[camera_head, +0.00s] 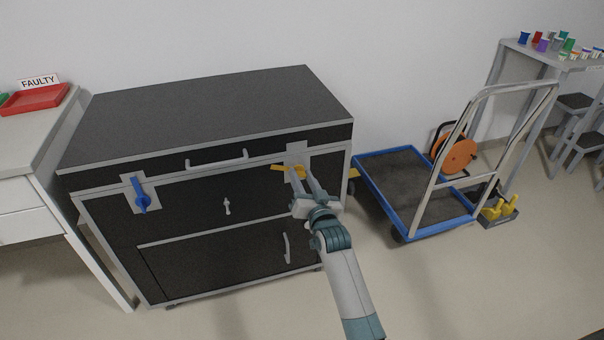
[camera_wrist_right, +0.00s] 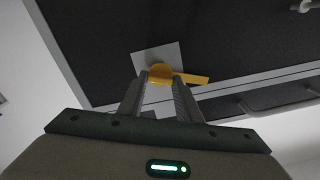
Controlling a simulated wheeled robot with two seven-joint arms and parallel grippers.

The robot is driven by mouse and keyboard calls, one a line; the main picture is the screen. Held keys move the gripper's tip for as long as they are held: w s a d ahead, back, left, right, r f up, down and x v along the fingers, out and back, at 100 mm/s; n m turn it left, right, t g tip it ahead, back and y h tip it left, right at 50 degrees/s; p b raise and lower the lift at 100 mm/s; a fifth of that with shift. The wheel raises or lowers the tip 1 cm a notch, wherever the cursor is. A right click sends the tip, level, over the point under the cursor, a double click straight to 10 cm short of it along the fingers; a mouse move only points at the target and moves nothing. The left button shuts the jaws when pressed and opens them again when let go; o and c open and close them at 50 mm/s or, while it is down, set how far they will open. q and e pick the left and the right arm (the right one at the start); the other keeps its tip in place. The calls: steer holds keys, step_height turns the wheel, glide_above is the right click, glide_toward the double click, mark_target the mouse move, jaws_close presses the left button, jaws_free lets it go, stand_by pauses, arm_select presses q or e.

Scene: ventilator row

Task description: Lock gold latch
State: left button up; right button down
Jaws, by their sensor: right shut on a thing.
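The gold latch (camera_head: 280,167) is on a pale plate (camera_head: 297,149) at the front right of a black and grey cabinet. In the head view its handle points left, roughly level. My right gripper (camera_head: 298,172) is at the latch, with its fingers shut on it. In the right wrist view the gold latch (camera_wrist_right: 191,78) shows its round hub between the fingertips of my right gripper (camera_wrist_right: 160,82), and its handle sticks out to the right. The fingers hide part of the latch. My left gripper is not in view.
The black cabinet (camera_head: 210,110) has a blue latch (camera_head: 142,200) at front left, hanging down. A lid handle (camera_head: 217,159) and a small knob (camera_head: 227,206) lie between the latches. A blue-edged trolley (camera_head: 400,168) stands close on the right. A white table with a red tray (camera_head: 35,99) is left.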

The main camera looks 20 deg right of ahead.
steer(key=m+p, duration=0.3)
steer(key=m, duration=0.2)
steer(key=shift+d+r+p, duration=0.1)
steer(key=shift+p, duration=0.3)
steer(key=m+p, duration=0.1)
steer(key=m, duration=0.4)
steer(key=shift+m+p, duration=0.35)
steer(key=shift+m, duration=0.05)
steer(key=shift+f+m, duration=0.2)
steer(key=shift+m, duration=0.8)
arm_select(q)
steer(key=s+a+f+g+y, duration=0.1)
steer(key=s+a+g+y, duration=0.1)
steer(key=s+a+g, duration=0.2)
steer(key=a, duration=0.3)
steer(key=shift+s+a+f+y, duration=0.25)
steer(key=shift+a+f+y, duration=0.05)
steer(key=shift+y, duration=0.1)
arm_select(e)
steer(key=shift+m, duration=0.3)
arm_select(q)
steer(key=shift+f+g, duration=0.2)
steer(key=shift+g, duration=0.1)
